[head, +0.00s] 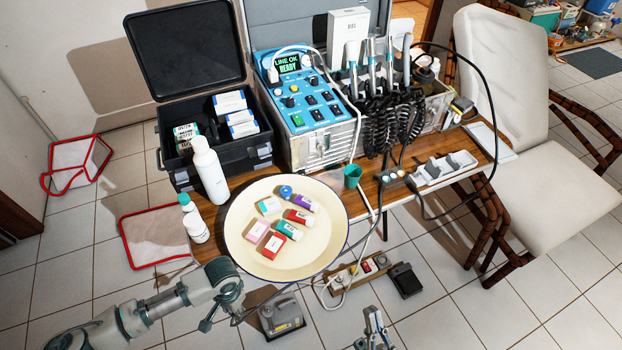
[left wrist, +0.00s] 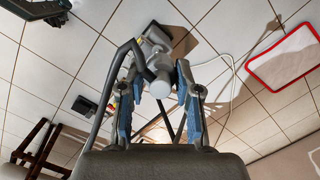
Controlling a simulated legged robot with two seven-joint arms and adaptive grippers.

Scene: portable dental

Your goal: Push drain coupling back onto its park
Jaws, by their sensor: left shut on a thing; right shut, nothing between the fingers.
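In the left wrist view my left gripper (left wrist: 160,79) has its blue-padded fingers on both sides of a pale grey cylinder (left wrist: 159,88), which I take to be the drain coupling. The gripper is shut on it. Beyond it is a grey floor unit (left wrist: 156,44), and a dark hose (left wrist: 118,66) loops beside the fingers. I cannot tell the park apart from the unit. In the head view the floor unit (head: 281,314) stands right of my left arm's end; the coupling is not clear there. My right gripper (head: 373,328) is shut and empty at the bottom edge.
A round cream tray (head: 240,236) with several small boxes overhangs the table's front. A power strip (head: 350,273) and black pedal (head: 405,280) lie on the tiles. A red-edged mat (head: 155,237) lies at the left. Cables hang from the table (head: 480,160).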

